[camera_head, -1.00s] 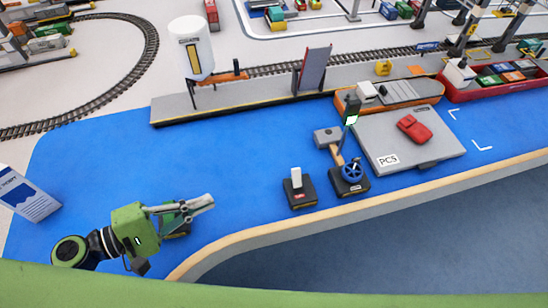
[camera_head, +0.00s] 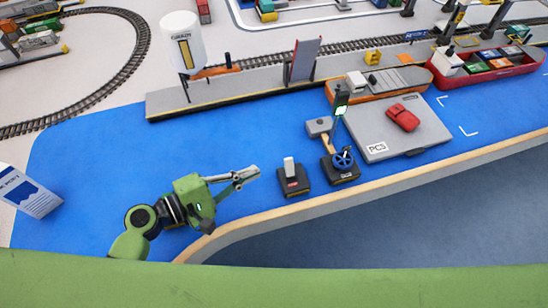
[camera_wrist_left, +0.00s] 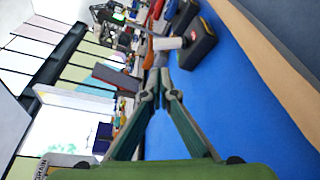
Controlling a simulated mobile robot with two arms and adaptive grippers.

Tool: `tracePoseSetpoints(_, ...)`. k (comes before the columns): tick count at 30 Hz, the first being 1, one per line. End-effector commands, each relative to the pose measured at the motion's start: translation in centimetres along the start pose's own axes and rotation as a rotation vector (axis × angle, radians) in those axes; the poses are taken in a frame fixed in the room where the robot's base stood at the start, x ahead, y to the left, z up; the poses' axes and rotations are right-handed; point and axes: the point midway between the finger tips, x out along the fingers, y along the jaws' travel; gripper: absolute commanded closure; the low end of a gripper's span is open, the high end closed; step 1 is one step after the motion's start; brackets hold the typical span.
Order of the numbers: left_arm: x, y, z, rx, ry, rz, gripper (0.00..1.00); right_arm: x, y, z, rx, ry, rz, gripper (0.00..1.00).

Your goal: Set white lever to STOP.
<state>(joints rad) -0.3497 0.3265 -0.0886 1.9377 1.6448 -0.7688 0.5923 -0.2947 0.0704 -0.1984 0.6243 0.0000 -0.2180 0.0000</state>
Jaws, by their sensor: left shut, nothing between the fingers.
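The white lever (camera_head: 289,164) stands roughly upright on a small black base (camera_head: 293,187) with a red label on its front. The label's text is too small to read. My left gripper (camera_head: 254,172) is shut and empty, a short gap to the left of the lever, pointing right towards it. In the left wrist view the shut fingertips (camera_wrist_left: 160,74) are just below the white lever (camera_wrist_left: 168,43) in the picture, and the black base (camera_wrist_left: 201,41) is to the lever's right. They look apart from the lever. My right gripper is not in view.
A black box with a blue handwheel (camera_head: 343,160) stands right of the lever base. Behind it are a signal post with a green light (camera_head: 341,108) and a grey PCS plate (camera_head: 420,143) with a red piece. The curved table edge (camera_head: 330,197) runs in front.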

Motion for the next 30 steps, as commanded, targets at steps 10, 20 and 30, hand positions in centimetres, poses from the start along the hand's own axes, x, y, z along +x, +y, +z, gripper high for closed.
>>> tracePoseSetpoints(10,6.2,0.1,0.0,-0.001,0.000,0.000,1.00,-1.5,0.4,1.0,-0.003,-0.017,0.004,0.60)
tracePoseSetpoints(20,7.5,-0.1,0.0,0.000,0.000,-0.002,1.00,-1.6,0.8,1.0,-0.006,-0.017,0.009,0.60)
tracePoseSetpoints(30,7.6,0.0,-0.2,0.011,0.000,0.003,1.00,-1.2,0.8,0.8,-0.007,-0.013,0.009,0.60)
